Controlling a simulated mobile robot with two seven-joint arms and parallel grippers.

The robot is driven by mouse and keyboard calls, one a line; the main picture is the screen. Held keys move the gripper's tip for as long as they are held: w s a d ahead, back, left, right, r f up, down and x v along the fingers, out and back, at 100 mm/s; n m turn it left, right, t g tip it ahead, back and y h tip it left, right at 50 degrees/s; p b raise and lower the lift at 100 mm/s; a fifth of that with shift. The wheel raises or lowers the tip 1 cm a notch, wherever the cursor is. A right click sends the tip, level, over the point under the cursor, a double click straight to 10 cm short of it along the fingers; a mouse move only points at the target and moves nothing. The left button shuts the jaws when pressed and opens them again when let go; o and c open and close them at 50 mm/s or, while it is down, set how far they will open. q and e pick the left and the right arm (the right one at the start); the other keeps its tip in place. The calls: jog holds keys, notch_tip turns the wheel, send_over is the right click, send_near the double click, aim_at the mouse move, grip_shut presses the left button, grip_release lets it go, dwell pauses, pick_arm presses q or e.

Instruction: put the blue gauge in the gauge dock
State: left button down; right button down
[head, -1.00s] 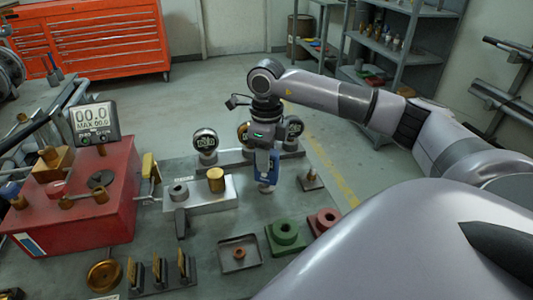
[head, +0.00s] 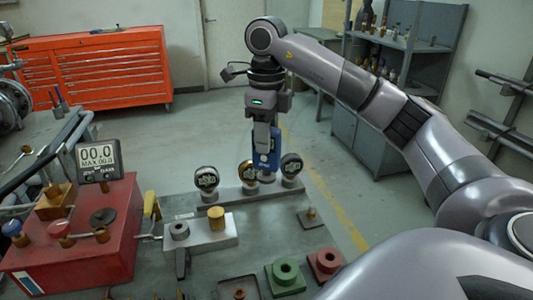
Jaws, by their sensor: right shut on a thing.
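The blue gauge (head: 262,152) is a blue body with a short grey end pointing down. My right gripper (head: 264,128) is shut on it and holds it roughly upright, pointing down. The gauge appears in front of a long grey bar (head: 229,197), likely the gauge dock, and hides part of it. Round dial gauges stand along this bar: a dark-rimmed one (head: 206,178) at left, a brass-rimmed one (head: 245,172) in the middle and a dark-rimmed one (head: 291,165) at right. I cannot tell the gap between the blue gauge and the bar. My left gripper is out of view.
A grey block (head: 222,238) with a brass cylinder (head: 216,217) stands in front of the bar. A red box (head: 110,250) with a digital display (head: 98,157) is at left. Green (head: 286,275) and red (head: 326,263) ring blocks lie in front at right.

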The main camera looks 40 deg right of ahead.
jog(key=shift+r+p, duration=0.65)
jog(key=shift+r, duration=1.4)
